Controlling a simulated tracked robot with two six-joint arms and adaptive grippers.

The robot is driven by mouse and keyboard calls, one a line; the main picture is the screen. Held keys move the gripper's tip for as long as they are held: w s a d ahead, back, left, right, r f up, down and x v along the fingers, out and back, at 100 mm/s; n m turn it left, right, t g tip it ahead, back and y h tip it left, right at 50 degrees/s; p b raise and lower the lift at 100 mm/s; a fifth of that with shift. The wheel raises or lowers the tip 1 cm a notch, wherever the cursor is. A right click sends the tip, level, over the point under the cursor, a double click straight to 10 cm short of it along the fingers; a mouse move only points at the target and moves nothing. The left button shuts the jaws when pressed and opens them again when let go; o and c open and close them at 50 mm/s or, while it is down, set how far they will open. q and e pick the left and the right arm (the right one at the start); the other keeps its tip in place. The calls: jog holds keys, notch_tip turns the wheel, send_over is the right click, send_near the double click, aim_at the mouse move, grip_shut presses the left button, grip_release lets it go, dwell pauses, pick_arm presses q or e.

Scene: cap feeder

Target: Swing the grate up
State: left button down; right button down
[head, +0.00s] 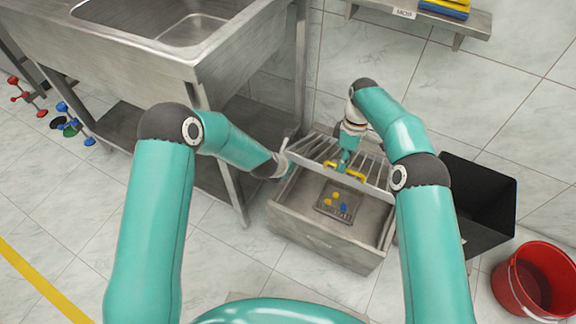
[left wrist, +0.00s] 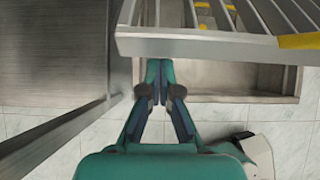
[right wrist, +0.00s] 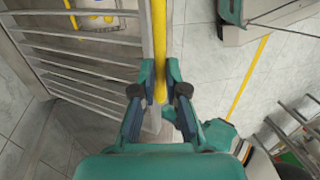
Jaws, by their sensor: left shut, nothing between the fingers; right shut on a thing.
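The grey metal grate (head: 372,177) is hinged over an open metal box (head: 310,237). It is tilted up, with its front bar clear of the box front. My right gripper (head: 345,166) is shut on the yellow handle (head: 358,174) at the grate's front bar; the right wrist view shows the handle (right wrist: 159,35) between the fingers (right wrist: 160,85). My left gripper (head: 284,164) is shut and empty beside the grate's left end. In the left wrist view its fingertips (left wrist: 159,68) are just below the front bar (left wrist: 205,46); I cannot tell whether they touch it.
A steel sink table (head: 190,62) stands close at the left. A black bin (head: 485,200) and a red bucket (head: 530,285) stand at the right. A wall shelf (head: 470,25) is above.

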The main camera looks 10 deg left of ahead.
jog(key=shift+w+d+f+t, duration=0.25)
jog(key=shift+w+t, duration=0.05)
jog(key=shift+w, duration=0.25)
pick_arm(q)
jog(key=shift+w+d+r, duration=0.2)
jog(key=shift+w+r, duration=0.55)
jog(key=shift+r, duration=0.25)
pick_arm(e)
jog(key=shift+f, duration=0.15)
jog(key=c, duration=1.7)
grip_release()
pick_arm(q)
jog(key=shift+w+f, duration=0.2)
jog(key=shift+f, duration=0.05)
pick_arm(e)
jog(key=o, duration=0.5)
jog(key=shift+w+f, duration=0.1)
jog(key=shift+f, duration=0.1)
pick_arm(q)
jog(key=shift+s, duration=0.1)
pick_arm(e)
jog(key=shift+a+r, duration=0.1)
jog(key=shift+r, duration=0.1)
